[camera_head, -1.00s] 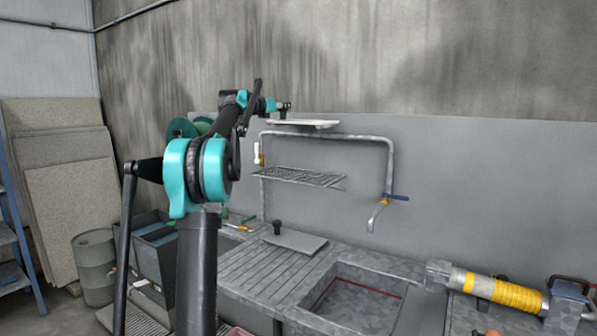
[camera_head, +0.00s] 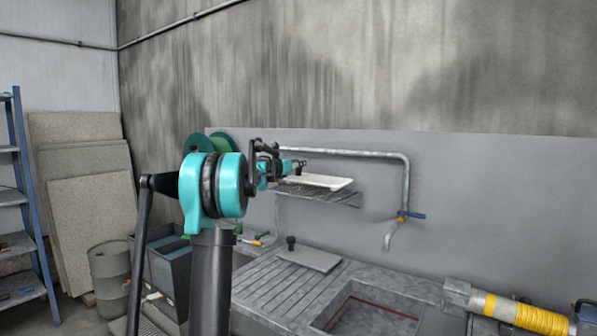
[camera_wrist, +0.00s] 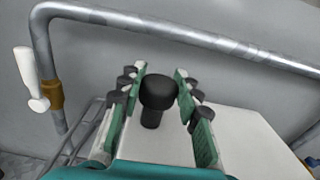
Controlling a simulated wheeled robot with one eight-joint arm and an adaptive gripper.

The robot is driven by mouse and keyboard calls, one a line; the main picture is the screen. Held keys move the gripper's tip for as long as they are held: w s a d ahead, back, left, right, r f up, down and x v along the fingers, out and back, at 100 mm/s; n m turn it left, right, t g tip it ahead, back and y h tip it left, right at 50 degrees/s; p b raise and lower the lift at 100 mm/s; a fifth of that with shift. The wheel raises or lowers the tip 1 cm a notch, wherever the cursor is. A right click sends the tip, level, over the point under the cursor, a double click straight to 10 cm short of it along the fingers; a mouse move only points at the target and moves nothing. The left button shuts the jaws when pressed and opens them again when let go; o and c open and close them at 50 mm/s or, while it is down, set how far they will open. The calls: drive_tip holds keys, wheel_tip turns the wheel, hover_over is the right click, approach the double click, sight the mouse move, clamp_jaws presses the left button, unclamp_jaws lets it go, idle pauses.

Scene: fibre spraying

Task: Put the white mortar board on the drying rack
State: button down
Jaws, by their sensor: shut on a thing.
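The white mortar board (camera_head: 322,182) is a flat plate with a black knob handle (camera_wrist: 158,90). My gripper (camera_head: 299,164) is shut on this handle; in the wrist view its green-sided fingers (camera_wrist: 160,108) stand on both sides of the knob. The board also shows below and right of the fingers (camera_wrist: 245,138). The drying rack (camera_head: 340,198) is a wire shelf on the wall, directly under the board in the head view. I cannot tell whether the board touches it. Part of the rack shows at the left in the wrist view (camera_wrist: 86,128).
Below are a ribbed drainboard (camera_head: 270,288), a grey board with a black knob (camera_head: 310,260) and a sink (camera_head: 370,312). A yellow hose tool (camera_head: 515,310) lies at the right.

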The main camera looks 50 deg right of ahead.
sight(297, 170)
wheel_tip(297, 170, down, 3)
drive_tip(key=c, duration=1.1)
unclamp_jaws()
drive_tip(key=shift+o, duration=0.2)
drive_tip(key=s+a, duration=0.1)
drive_tip(key=a, duration=1.1)
drive_tip(key=a+f+m+t+y, duration=0.1)
drive_tip(key=a+f+m+y, duration=0.25)
drive_tip(key=a+f, duration=0.6)
drive_tip(key=a+f+m+t+y, duration=0.15)
drive_tip(key=a+f+m, duration=0.35)
drive_tip(key=a, duration=0.7)
drive_tip(key=a+f+m+y, duration=0.3)
drive_tip(key=a+f, duration=0.5)
drive_tip(key=a, duration=0.2)
drive_tip(key=s+a+f+m+y, duration=0.2)
drive_tip(key=s+a+f, duration=0.3)
drive_tip(key=a, duration=0.6)
drive_tip(key=s+a+f+m+y, duration=0.3)
drive_tip(key=a+f, duration=0.5)
drive_tip(key=a, duration=0.3)
drive_tip(key=s+a+f+m+y, duration=0.2)
drive_tip(key=s+a+f+y, duration=0.3)
drive_tip(key=a, duration=0.6)
drive_tip(key=s+f, duration=0.2)
drive_tip(key=shift+s, duration=0.35)
